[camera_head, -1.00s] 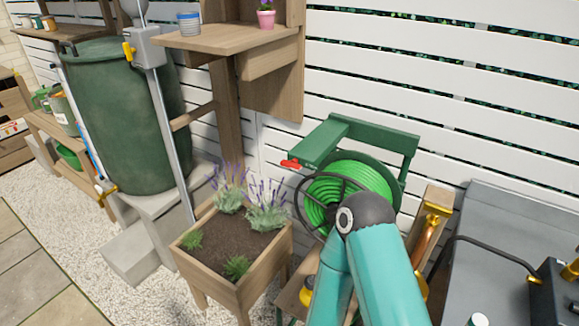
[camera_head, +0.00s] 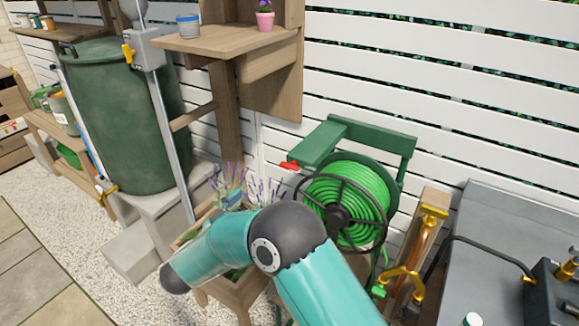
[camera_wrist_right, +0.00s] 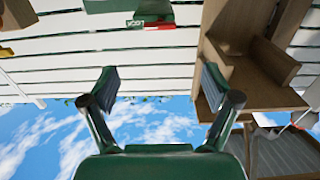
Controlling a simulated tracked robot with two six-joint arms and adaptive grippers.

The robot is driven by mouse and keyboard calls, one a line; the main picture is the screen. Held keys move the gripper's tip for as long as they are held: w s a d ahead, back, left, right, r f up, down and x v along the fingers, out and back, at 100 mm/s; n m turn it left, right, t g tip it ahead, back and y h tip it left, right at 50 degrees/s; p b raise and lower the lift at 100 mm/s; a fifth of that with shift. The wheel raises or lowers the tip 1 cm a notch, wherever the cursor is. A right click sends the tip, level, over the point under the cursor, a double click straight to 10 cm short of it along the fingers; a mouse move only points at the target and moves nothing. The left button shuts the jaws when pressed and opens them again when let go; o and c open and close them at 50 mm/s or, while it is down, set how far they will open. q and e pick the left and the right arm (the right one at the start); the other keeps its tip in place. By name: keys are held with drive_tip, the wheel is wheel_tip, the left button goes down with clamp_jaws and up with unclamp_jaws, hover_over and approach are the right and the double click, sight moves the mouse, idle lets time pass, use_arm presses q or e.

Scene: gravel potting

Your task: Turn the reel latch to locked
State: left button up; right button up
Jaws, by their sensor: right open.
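The red reel latch (camera_head: 289,165) sits at the left end of the green reel frame (camera_head: 345,130), above the coiled green hose (camera_head: 355,195). In the right wrist view the red latch (camera_wrist_right: 158,26) is near the top, next to a small green-and-white label (camera_wrist_right: 134,23). My right gripper (camera_wrist_right: 157,80) is open and empty, its two fingers apart, with the latch beyond the gap between them and not touched. In the head view my teal right arm bends in front of the planter, and its fingers are mostly hidden. My left gripper is not in view.
The wooden planter with lavender (camera_head: 262,190) is partly behind my arm. A wooden shelf (camera_head: 225,40) holds a cup and a flowerpot, left of the reel. A green barrel (camera_head: 115,115) stands further left. A grey bench (camera_head: 490,240) is at right.

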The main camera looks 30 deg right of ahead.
sight(288, 169)
drive_tip(key=p+x, duration=0.3)
drive_tip(key=x, duration=1.2)
drive_tip(key=shift+w+p, duration=0.1)
drive_tip(key=shift+p, duration=0.25)
drive_tip(key=shift+x, duration=0.8)
drive_tip(key=shift+a, duration=0.1)
drive_tip(key=c, duration=1.2)
drive_tip(key=shift+o, duration=0.2)
drive_tip(key=shift+f+m+b, duration=0.1)
drive_tip(key=shift+m+b, duration=0.2)
drive_tip(key=shift+b, duration=0.35)
drive_tip(key=m+b, duration=0.7)
drive_tip(key=b, duration=0.3)
drive_tip(key=m+b, duration=0.7)
drive_tip(key=b, duration=0.3)
drive_tip(key=shift+f+b, duration=0.2)
drive_tip(key=shift+b, duration=0.15)
drive_tip(key=shift+r+m+b, duration=0.1)
drive_tip(key=shift+m+b, duration=1.35)
drive_tip(key=shift+m, duration=0.25)
